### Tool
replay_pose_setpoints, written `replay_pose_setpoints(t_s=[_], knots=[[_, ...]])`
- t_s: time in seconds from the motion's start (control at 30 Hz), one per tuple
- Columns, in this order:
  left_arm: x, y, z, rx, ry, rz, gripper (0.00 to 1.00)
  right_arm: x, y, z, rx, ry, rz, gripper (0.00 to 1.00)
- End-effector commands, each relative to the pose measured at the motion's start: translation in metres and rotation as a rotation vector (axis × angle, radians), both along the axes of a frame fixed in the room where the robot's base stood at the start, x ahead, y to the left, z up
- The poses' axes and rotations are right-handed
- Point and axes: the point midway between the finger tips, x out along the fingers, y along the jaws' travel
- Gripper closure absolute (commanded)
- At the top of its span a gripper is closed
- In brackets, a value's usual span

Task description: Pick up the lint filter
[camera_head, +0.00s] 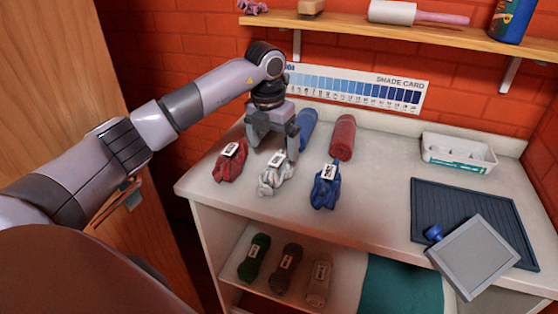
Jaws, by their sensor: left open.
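A flat grey square panel with a paler rim (472,258), which looks like the lint filter, lies tilted at the right front of the counter. It overlaps a dark ribbed mat (460,205) and reaches past the counter's front edge. A small blue knob (433,233) shows at its left side. My left gripper (272,148) points down over the left part of the counter, far from the panel. Its fingers are apart, and I see nothing held between them. My right gripper is not in view.
Red (230,161), white (275,174) and blue (325,186) labelled bundles lie near my left gripper. A red roll (342,137) is behind them. A white tray (457,153) stands at back right. A wooden shelf (420,34) runs above. The counter's middle is clear.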

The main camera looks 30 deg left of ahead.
Motion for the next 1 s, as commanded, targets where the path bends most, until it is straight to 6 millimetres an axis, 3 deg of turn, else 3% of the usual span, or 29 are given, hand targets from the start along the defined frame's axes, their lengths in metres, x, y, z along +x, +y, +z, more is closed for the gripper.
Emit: replay_pose_setpoints(t_s=[0.6, 0.87, 1.0], knots=[[0.005, -0.005, -0.069, -0.001, 0.001, -0.001, 0.00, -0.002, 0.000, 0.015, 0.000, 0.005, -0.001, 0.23], [0.006, -0.005, -0.072, -0.001, 0.000, -0.001, 0.00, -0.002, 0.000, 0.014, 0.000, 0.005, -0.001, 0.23], [0.006, -0.005, -0.071, -0.001, 0.000, -0.001, 0.46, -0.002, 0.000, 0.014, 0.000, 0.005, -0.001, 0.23]])
